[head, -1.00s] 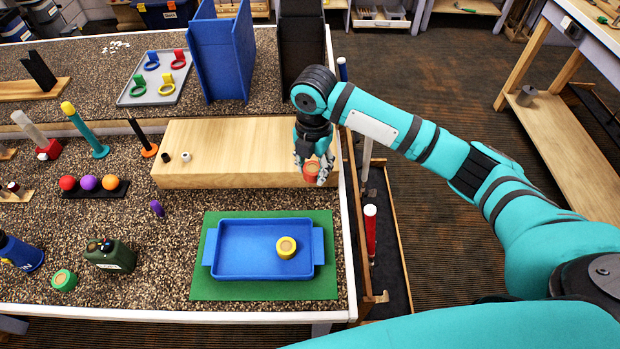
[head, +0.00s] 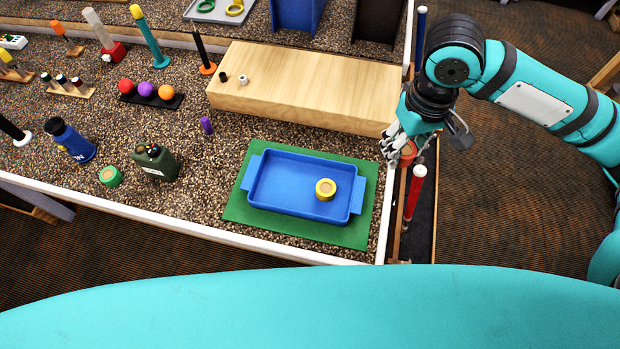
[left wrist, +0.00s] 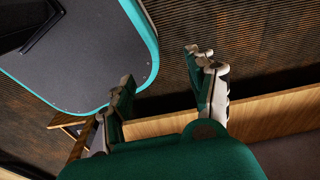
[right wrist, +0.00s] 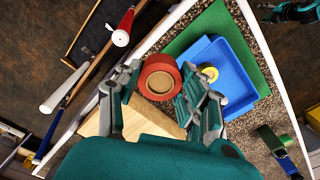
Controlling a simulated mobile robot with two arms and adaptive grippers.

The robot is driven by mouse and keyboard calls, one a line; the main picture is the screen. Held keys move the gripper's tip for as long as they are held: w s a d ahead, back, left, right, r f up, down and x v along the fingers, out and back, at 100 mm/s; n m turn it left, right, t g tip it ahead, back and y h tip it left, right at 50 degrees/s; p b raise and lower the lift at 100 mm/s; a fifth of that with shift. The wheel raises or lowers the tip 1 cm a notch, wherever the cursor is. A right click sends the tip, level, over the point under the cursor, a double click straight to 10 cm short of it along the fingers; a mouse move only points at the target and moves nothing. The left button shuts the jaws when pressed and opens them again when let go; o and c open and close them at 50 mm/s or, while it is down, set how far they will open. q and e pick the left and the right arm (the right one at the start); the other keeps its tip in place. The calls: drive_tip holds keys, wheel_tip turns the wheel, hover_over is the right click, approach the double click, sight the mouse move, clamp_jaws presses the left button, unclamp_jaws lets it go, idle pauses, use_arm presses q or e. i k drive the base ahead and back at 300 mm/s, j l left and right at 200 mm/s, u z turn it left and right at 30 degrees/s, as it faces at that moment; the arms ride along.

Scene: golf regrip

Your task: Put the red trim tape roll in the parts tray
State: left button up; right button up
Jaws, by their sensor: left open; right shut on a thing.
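The red tape roll (right wrist: 159,77) is between the fingers of my right gripper (right wrist: 165,95), which is shut on it. In the head view, my right gripper (head: 402,148) holds the red roll (head: 408,152) just past the table's right edge, right of the tray, and partly hides it. The blue parts tray (head: 300,205) lies on a green mat (head: 240,207) near the table's front edge. A yellow tape roll (head: 325,189) sits inside the tray toward its right end. My left gripper (left wrist: 160,90) is open and empty, away from the table; it is not in the head view.
A wooden block (head: 300,84) lies behind the tray. A red-gripped club (head: 415,190) stands upright beside the table's right edge. The tray's left part is empty.

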sight(304, 189)
drive_tip(key=l+u, duration=0.15)
drive_tip(key=u, duration=0.95)
drive_tip(key=k+l+u, duration=0.1)
drive_tip(key=k+l, duration=0.2)
drive_tip(key=k, duration=0.2)
